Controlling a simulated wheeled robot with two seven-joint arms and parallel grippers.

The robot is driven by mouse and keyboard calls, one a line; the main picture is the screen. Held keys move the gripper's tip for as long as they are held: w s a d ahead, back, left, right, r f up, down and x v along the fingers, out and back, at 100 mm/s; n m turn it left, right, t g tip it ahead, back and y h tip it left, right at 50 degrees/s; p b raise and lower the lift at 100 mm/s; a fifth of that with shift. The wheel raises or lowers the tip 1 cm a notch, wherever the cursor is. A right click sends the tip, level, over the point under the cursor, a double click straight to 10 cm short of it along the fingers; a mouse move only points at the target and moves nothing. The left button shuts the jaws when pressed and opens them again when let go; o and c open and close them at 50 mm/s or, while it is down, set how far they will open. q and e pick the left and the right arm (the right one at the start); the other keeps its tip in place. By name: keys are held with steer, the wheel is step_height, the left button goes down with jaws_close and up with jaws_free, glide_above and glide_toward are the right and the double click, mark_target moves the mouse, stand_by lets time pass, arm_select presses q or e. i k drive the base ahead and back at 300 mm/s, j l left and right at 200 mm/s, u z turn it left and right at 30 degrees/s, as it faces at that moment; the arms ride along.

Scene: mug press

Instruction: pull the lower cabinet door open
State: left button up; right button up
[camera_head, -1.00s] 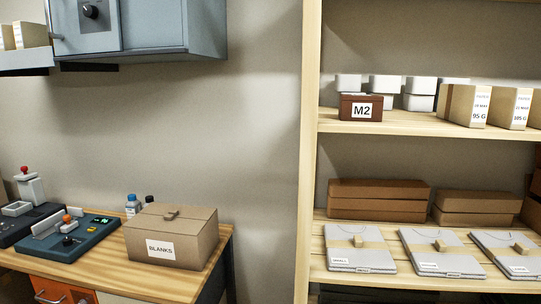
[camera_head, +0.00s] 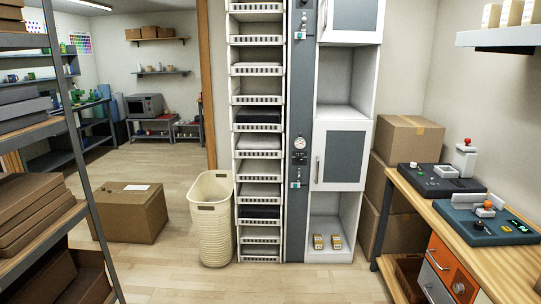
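The tall white cabinet (camera_head: 347,120) stands right of centre against the back wall. Its lower door (camera_head: 341,156) is a white frame with a grey panel and looks shut. A vertical handle (camera_head: 317,169) is on the door's left side. An upper door (camera_head: 351,15) with a grey panel is cut off by the top edge of the view. Between the two doors is an open, empty compartment. Below the lower door is an open compartment with small boxes (camera_head: 327,242) on its floor. Neither of my grippers is in view.
A grey column with a gauge (camera_head: 299,143) and a rack of white trays (camera_head: 259,146) adjoin the cabinet's left. A cream basket (camera_head: 212,218) and a cardboard box (camera_head: 130,212) stand further left. A wooden workbench (camera_head: 449,235) is at right. Floor before the cabinet is clear.

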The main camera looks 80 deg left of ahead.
mark_target(340, 151)
steer(key=u, duration=2.05)
steer(key=i, duration=0.25)
